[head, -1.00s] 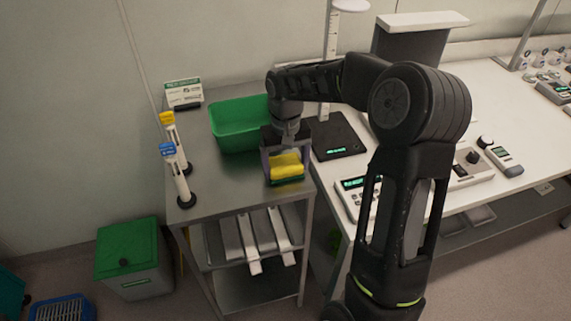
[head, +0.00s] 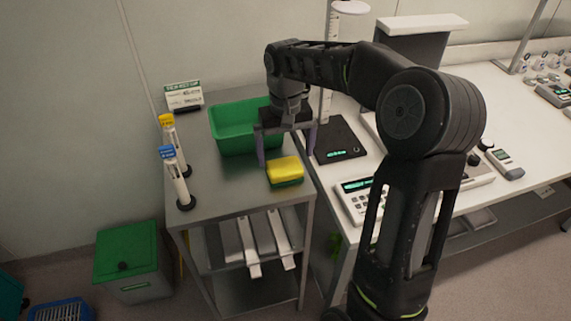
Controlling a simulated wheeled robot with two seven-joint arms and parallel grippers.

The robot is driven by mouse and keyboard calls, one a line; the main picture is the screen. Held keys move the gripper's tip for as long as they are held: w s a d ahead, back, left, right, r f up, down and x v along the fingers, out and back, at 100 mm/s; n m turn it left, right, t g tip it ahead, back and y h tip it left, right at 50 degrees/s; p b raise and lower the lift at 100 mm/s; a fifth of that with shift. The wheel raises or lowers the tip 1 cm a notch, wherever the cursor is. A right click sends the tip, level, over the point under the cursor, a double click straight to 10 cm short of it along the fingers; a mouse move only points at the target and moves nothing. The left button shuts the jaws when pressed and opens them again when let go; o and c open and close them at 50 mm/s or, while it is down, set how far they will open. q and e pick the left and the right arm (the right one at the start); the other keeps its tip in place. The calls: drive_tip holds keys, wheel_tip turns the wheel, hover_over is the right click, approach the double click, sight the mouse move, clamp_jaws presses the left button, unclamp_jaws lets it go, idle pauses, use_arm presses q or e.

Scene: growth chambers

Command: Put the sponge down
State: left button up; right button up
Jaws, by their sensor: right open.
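The sponge (head: 285,170), yellow on top and green below, lies flat on the grey metal side table (head: 222,193), near its right front edge. My right gripper (head: 287,158) is open, its two purple-grey fingers apart, behind and above the sponge. The sponge shows clear of the fingers and nothing is held. My left gripper is not in view.
A green bin (head: 231,130) stands on the table just left of my right gripper. Two upright pipettes, yellow-topped (head: 168,122) and blue-topped (head: 167,153), stand at the left edge. A black scale (head: 337,138) is on the white bench at right.

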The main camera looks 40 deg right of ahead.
sight(285, 168)
wheel_tip(285, 168, up, 6)
idle(1.0)
